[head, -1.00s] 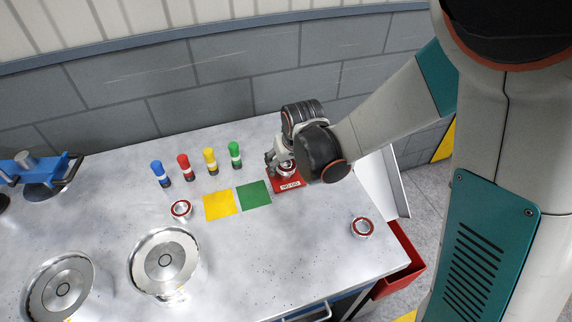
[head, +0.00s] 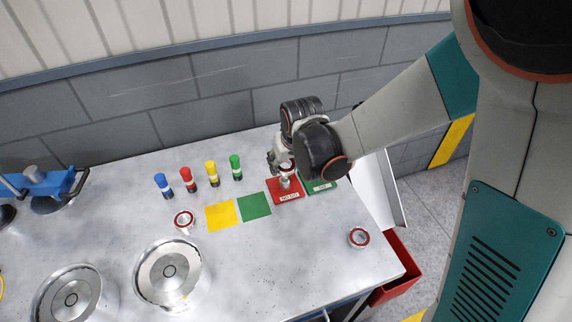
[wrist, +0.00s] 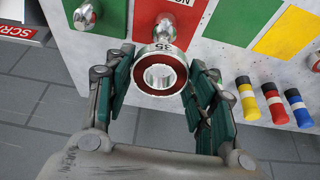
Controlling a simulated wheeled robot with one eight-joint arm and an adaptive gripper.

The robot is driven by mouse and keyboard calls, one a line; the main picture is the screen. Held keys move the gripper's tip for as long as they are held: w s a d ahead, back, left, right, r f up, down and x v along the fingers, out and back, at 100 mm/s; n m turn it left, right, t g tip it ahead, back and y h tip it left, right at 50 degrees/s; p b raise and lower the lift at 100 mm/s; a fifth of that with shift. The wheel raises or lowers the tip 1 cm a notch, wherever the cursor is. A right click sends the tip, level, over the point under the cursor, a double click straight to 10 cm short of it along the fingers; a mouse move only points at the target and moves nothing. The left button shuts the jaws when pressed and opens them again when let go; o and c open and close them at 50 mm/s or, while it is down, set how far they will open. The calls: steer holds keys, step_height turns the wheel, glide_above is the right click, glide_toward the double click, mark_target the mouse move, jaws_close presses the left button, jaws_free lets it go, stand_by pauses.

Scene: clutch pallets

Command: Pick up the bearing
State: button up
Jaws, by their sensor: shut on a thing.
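My gripper (wrist: 160,88) is shut on a bearing (wrist: 160,72), a silver ring with a dark red face and a "35" mark. In the head view the held bearing (head: 287,167) is above the red mat (head: 288,197), with a silver post (head: 285,183) showing just below it. The post on the red mat also shows in the wrist view (wrist: 166,28), apart from the bearing. Two other bearings lie on the table: one at the left (head: 185,221), near the yellow mat, and one near the right edge (head: 358,237).
Yellow (head: 221,215) and green (head: 255,207) mats lie left of the red one; another green mat (head: 321,184) lies right. Several coloured markers (head: 211,174) stand behind. Two round metal parts (head: 168,273) are at front left. A red bin (head: 397,268) is beyond the right edge.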

step_height(320, 180, up, 15)
steer(key=p, duration=0.9)
steer(key=shift+f, duration=0.2)
